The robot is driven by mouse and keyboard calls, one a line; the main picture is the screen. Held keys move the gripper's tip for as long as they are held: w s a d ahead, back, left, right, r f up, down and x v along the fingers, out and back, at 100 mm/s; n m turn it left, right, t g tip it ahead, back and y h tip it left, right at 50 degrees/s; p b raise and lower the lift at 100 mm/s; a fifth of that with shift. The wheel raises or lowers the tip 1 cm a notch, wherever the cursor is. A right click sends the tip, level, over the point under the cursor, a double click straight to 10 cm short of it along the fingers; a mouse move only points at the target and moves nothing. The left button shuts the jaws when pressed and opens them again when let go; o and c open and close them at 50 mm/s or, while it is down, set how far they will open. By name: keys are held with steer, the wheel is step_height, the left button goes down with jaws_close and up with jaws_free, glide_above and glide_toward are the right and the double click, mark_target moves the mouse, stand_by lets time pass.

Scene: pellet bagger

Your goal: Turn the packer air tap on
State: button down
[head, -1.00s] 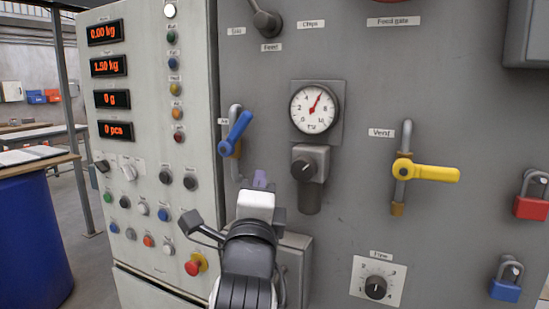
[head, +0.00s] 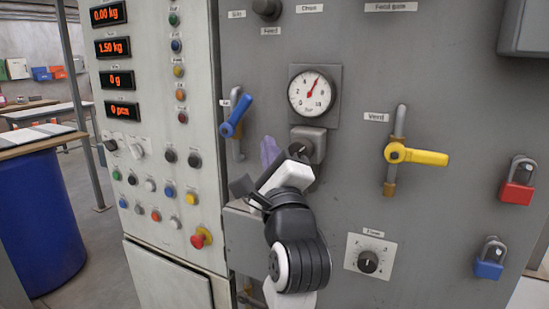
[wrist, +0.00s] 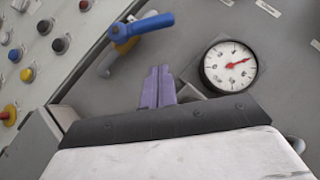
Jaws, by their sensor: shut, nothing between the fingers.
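A tap with a blue lever handle (head: 236,117) sits on a vertical pipe at the left of the grey panel, with a small label beside it too small to read. The lever slants, upper end to the right. In the wrist view the blue lever (wrist: 142,25) is at the top, ahead and left of the fingers. My gripper (head: 269,148) has purple fingers shut together and empty, below and right of the lever and apart from it. The fingers (wrist: 158,84) also show closed in the wrist view, pointing towards the panel.
A yellow lever tap (head: 418,156) labelled Vend or Vent is further right. A button cabinet with a red emergency knob (head: 200,238) is at left. Padlocks hang at far right.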

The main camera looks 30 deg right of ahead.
mark_target(237, 115)
steer(key=w+a+r+p, duration=0.1)
steer(key=w+r, duration=0.2)
steer(key=w, duration=0.2)
steer(key=shift+w+a+r+p, duration=0.15)
steer(key=shift+r+p, duration=0.15)
steer(key=shift+r, duration=0.05)
steer(key=shift+w+r+n+p, duration=0.15)
steer(key=shift+r+n+p, duration=0.15)
steer(key=shift+p, duration=0.25)
